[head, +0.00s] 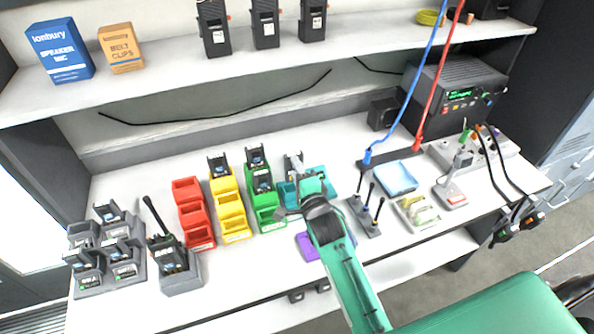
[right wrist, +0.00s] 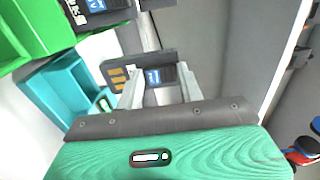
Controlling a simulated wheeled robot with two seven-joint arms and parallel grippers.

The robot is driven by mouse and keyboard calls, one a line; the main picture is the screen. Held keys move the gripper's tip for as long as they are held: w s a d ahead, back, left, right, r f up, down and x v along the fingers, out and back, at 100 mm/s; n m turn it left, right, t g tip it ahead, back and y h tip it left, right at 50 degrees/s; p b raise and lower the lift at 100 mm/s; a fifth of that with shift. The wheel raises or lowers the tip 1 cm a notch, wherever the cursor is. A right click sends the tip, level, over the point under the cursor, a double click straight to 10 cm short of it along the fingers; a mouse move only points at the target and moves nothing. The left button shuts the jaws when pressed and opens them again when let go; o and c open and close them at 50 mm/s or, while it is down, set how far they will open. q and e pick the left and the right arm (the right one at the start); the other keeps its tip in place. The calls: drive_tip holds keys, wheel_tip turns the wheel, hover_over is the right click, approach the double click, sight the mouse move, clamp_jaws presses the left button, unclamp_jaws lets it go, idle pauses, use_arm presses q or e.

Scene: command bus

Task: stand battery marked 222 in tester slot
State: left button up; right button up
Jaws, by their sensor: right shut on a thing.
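My right gripper (head: 298,172) is over the teal bins (head: 318,178) at the middle of the bench. In the right wrist view its fingers (right wrist: 160,84) are shut on a dark battery (right wrist: 152,75) with gold contacts and a blue label. The marking on it is too small to read. Other dark batteries stand in the yellow bins (head: 230,204) and green bins (head: 268,215). A small grey device with a red pad (head: 454,195) stands at the right; I cannot tell whether it is the tester. My left gripper is not in view.
Red bins (head: 194,215) stand left of the yellow ones. A charger rack (head: 123,270) and a radio in a stand (head: 180,280) are at the left. A blue tray (head: 396,178), antennas (head: 371,225) and hanging blue and red cables are at the right. A shelf (head: 250,60) overhangs the back.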

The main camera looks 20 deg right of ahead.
drive_tip(key=shift+f+b, duration=2.35)
drive_tip(key=shift+f, duration=0.7)
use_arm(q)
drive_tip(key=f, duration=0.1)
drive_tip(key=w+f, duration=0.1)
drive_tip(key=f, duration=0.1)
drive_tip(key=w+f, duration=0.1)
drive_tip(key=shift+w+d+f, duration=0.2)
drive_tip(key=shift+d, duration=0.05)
use_arm(e)
drive_tip(key=shift+f, duration=0.15)
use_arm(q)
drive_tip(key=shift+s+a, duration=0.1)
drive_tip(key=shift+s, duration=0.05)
